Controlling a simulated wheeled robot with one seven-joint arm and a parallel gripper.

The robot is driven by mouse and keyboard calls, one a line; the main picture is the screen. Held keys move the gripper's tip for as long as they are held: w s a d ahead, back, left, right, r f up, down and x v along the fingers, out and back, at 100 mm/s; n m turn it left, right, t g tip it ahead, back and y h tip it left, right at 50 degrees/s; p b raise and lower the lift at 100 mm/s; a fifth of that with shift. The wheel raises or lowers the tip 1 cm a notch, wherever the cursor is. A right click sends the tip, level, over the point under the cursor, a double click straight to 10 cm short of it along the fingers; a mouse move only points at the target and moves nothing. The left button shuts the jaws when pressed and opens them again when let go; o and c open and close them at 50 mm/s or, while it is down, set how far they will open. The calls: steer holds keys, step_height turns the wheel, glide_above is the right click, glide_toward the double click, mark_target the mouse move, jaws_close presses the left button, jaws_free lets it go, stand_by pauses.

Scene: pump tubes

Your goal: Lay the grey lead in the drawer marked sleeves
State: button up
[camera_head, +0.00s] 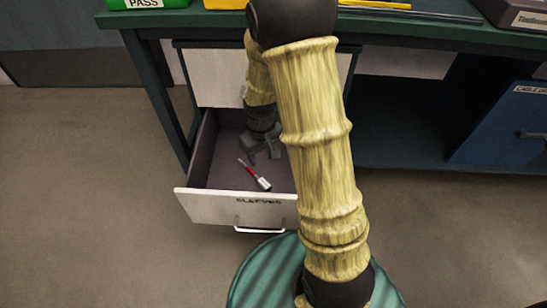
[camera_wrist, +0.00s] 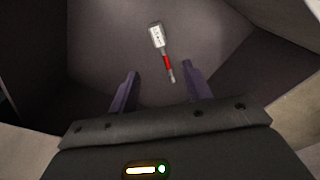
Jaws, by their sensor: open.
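The drawer marked sleeves (camera_head: 215,207) is pulled open under the bench, its label partly legible on the white front. A small slim piece (camera_head: 252,173) with a red middle, a white tag at one end and a grey tip lies on the drawer floor. In the wrist view it (camera_wrist: 166,62) lies ahead of my gripper, its tip between the fingers in the picture. I cannot tell whether it is the grey lead; no other lead shows. My gripper (camera_head: 263,154) is open and empty, inside or just above the drawer. In the wrist view its two fingers (camera_wrist: 162,80) are spread apart.
A closed white drawer (camera_head: 215,77) sits above the open one. The green bench top (camera_head: 420,30) holds a green bin marked PASS (camera_head: 150,4) and a dark labelled box (camera_head: 515,14). A blue labelled cabinet or drawer unit (camera_head: 505,130) is at the right. The floor at left is clear.

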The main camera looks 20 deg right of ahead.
steer(key=s+d+r+m+t, duration=0.1)
steer(key=s+r+m+t, duration=0.1)
steer(key=s+r, duration=0.8)
steer(key=shift+s+r+m, duration=0.4)
steer(key=shift+r+m, duration=0.05)
steer(key=shift+m, duration=0.25)
